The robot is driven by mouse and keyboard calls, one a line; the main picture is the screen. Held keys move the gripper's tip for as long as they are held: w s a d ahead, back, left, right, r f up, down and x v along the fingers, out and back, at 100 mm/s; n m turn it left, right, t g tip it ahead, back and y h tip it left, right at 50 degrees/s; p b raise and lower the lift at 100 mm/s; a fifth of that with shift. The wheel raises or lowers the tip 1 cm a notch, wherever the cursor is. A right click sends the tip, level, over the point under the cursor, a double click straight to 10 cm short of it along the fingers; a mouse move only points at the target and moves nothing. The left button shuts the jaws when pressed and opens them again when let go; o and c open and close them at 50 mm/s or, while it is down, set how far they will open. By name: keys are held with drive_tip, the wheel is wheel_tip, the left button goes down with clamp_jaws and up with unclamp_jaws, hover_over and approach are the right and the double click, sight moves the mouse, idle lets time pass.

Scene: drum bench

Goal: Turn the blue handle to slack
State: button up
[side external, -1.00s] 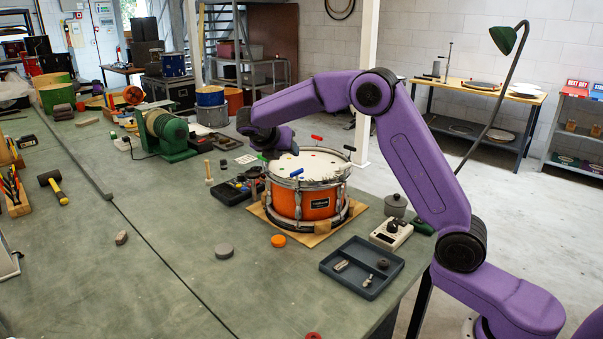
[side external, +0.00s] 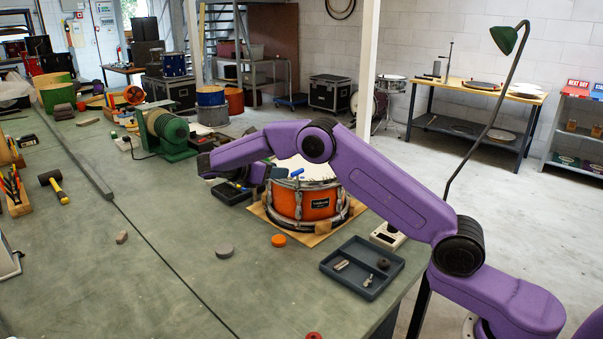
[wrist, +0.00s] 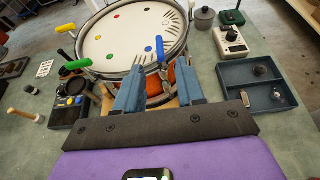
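The orange drum (side external: 318,205) stands on a wooden board on the bench, with its pale head facing up. The blue handle (side external: 297,172) is on the drum's near rim; it also shows in the wrist view (wrist: 160,48), standing just beyond the fingertips. My gripper (wrist: 167,68) is open, its two blue-grey fingers spread on either side of the line to the handle. I cannot tell whether either finger touches it. In the side view my gripper (side external: 272,174) is low at the drum's left edge, partly hidden by my arm.
Yellow (wrist: 66,28) and green (wrist: 78,64) handles stand along the drum's left rim in the wrist view. A black device (wrist: 70,108) lies left of the drum. A grey tray (side external: 362,268) with small parts sits to the right.

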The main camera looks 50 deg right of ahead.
sight(303, 172)
drive_tip(key=x, duration=1.1)
drive_tip(key=shift+d, duration=0.2)
clamp_jaws()
